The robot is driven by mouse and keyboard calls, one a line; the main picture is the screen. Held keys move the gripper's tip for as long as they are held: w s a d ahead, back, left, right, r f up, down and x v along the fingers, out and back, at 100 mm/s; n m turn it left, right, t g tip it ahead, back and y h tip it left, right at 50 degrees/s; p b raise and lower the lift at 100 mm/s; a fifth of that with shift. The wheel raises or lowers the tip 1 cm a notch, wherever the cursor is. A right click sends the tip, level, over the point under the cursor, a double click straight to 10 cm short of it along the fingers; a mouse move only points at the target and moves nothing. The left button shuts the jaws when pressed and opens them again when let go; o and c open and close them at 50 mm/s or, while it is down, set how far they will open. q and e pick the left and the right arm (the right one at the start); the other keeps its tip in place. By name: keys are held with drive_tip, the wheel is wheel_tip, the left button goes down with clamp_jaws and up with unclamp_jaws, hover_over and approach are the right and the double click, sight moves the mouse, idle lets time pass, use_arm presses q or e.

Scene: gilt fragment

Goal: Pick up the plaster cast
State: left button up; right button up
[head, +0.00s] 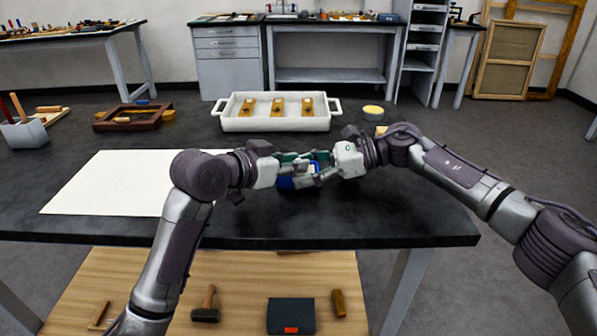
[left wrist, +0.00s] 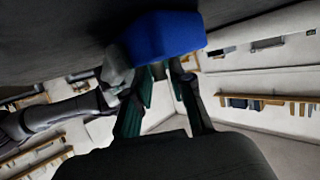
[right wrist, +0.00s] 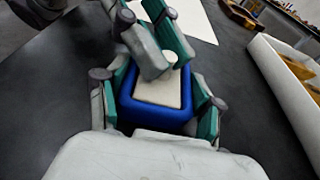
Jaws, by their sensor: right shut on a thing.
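A blue mould (head: 286,183) is on the dark table, mostly hidden by my grippers in the head view. In the right wrist view, the mould (right wrist: 151,120) is an open frame around the pale plaster cast (right wrist: 160,90), with a small pale knob at the cast's far end. My right gripper (right wrist: 160,105) is shut on the mould's sides. My left gripper (right wrist: 158,50) is at the far end, its fingers apart beside the knob; contact is unclear. In the left wrist view, the mould (left wrist: 165,35) lies just beyond the left fingertips (left wrist: 168,70).
A white tray (head: 232,124) with several gold-coloured pieces stands behind the grippers. A white sheet (head: 110,180) lies at left, with a brown wooden frame (head: 133,115) behind it. A yellow round item (head: 373,110) sits right of the tray. The table's front right is clear.

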use_arm(q)
drive_tip(key=shift+w+d, duration=0.15)
drive_tip(key=shift+w, duration=0.05)
clamp_jaws()
wheel_tip(320, 180, up, 10)
idle(0.5)
use_arm(e)
drive_tip(key=o, duration=0.9)
drive_tip(key=shift+o, duration=0.2)
